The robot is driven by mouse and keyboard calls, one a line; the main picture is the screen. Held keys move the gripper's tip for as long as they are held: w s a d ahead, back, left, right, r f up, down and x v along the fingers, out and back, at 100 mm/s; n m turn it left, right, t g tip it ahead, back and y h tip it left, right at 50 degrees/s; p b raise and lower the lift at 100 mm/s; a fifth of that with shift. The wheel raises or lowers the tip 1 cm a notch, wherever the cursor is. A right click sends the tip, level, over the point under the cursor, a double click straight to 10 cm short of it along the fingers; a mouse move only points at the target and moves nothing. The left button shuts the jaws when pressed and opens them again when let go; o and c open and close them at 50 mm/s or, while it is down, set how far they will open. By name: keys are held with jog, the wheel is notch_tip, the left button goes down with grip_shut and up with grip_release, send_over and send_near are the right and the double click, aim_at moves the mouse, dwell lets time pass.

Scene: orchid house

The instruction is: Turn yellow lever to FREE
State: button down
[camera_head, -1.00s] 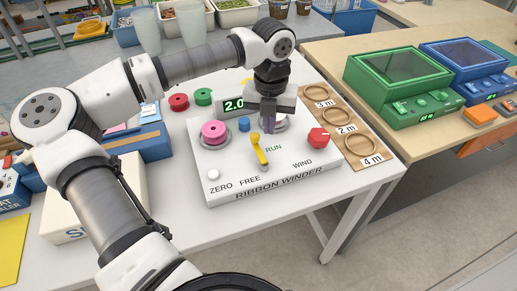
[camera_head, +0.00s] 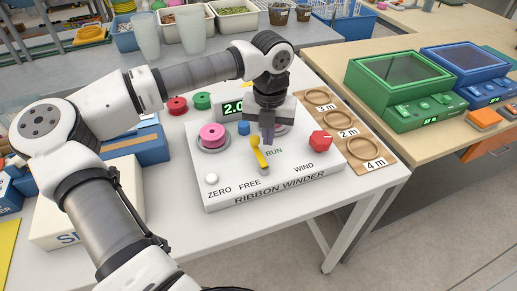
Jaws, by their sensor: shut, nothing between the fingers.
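The ribbon winder (camera_head: 225,190) is a white box on the white table, printed ZERO, FREE, RUN and WIND. Its yellow lever (camera_head: 260,156) lies slanted on the top, its near end just above and right of the word FREE. The word RUN is to the right of the lever. My gripper (camera_head: 268,140) points down with its fingers shut and empty, close to the lever's far end on its right side. I cannot tell whether the fingertips touch the lever or the panel.
On the winder are a pink spool (camera_head: 212,136), a red knob (camera_head: 320,140), a white button (camera_head: 211,179), a blue knob (camera_head: 243,128) and a display reading 2.0 (camera_head: 231,108). A wooden board (camera_head: 351,132) with rings lies to the right.

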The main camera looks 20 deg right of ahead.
aim_at(251, 138)
jog(key=shift+w+a, duration=0.3)
jog(key=shift+a, duration=0.65)
jog(key=shift+a+b, duration=0.5)
jog(key=shift+a, duration=0.6)
jog(key=shift+a, duration=0.1)
